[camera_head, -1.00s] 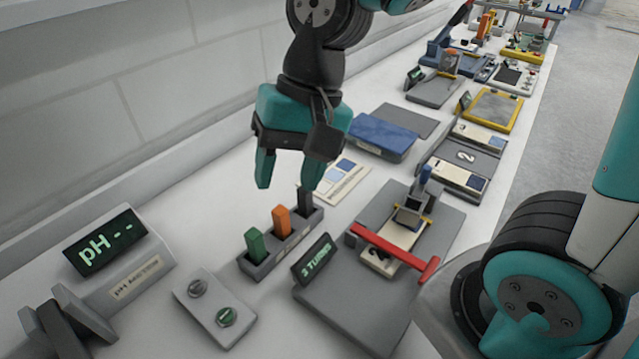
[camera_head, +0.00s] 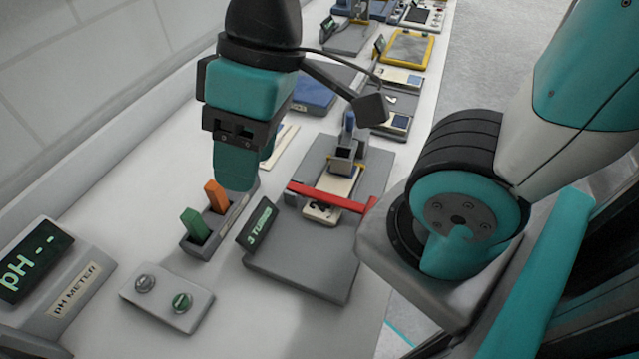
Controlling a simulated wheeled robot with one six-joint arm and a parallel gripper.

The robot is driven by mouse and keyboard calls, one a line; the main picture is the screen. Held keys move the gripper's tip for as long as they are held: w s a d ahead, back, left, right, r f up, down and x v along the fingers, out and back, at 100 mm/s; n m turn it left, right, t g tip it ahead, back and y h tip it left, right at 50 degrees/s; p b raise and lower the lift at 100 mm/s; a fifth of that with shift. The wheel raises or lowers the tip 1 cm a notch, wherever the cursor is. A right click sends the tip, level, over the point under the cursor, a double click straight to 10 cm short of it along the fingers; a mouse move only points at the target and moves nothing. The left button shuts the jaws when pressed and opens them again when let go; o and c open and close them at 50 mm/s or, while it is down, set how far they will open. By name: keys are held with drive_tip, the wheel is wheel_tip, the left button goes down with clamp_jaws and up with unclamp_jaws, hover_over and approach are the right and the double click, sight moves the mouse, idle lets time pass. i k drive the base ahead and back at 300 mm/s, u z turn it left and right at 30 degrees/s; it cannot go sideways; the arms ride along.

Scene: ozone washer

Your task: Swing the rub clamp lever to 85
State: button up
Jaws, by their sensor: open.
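The red lever (camera_head: 328,197) lies across the clamp station on a grey base plate (camera_head: 300,262). It spans over a pale numbered block (camera_head: 322,213), with a crossbar at its right end. A small dark block with a blue post (camera_head: 348,130) stands behind it. A sign (camera_head: 258,222) reading "3 TURNS" stands at the plate's left edge. My gripper (camera_head: 250,172) is open and empty, pointing down. In the picture it is up and left of the lever, apart from it. Its near finger largely hides the far one.
A grey rack (camera_head: 192,248) with green and orange pieces stands left of the plate, partly hidden by my gripper. Other stations line the table behind. Free floor lies right.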

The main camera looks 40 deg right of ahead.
sight(326, 201)
drive_tip(key=z, duration=0.2)
drive_tip(key=k, duration=1.15)
drive_tip(key=u, duration=0.3)
